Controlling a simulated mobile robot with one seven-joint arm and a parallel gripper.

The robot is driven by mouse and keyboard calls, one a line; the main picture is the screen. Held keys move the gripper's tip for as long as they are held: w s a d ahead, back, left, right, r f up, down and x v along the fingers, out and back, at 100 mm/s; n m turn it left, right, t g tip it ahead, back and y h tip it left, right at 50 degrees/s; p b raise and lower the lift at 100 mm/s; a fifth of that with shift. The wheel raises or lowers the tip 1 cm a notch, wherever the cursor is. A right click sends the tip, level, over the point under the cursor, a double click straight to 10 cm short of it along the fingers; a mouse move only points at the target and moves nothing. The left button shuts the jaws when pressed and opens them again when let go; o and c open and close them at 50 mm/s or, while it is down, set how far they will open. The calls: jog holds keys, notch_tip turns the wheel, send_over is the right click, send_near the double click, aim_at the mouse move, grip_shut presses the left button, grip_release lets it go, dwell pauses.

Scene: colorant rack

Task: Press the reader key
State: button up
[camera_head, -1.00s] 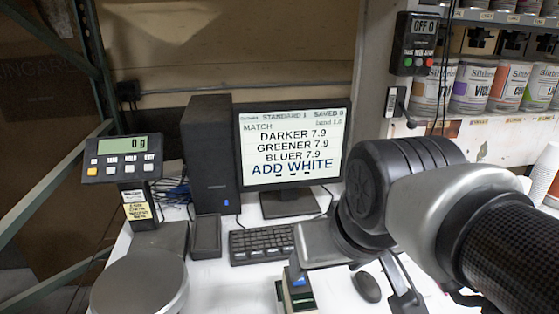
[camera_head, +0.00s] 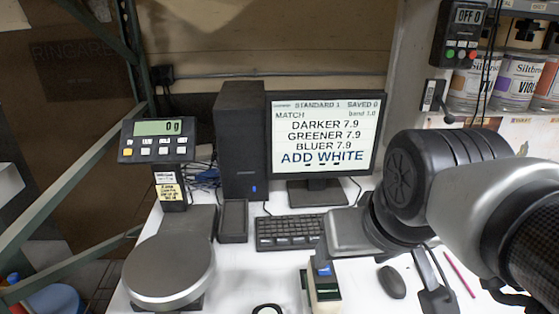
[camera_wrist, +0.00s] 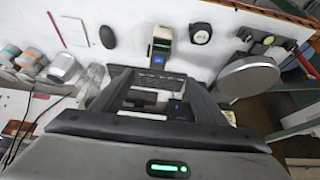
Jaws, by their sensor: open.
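In the wrist view the reader (camera_wrist: 162,42) shows beyond my fingers, near the top middle. My gripper (camera_wrist: 157,78) is open, with its two dark fingers spread and nothing seen between them. In the head view my gripper's grey body is just above and right of the reader, and its fingertips are partly hidden. I see no contact with the key.
A monitor (camera_head: 325,140) reads "ADD WHITE". The keyboard (camera_head: 288,231) lies behind the reader and the mouse (camera_head: 391,282) to its right. A scale (camera_head: 170,270) showing 0 g stands at left. A black round object (camera_wrist: 200,33) lies beside the reader.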

jog(key=shift+s+d, duration=0.25)
jog(key=shift+w+a, duration=0.1)
jog(key=shift+a, duration=0.05)
jog(key=c, duration=0.7)
grip_shut()
dwell(0.8)
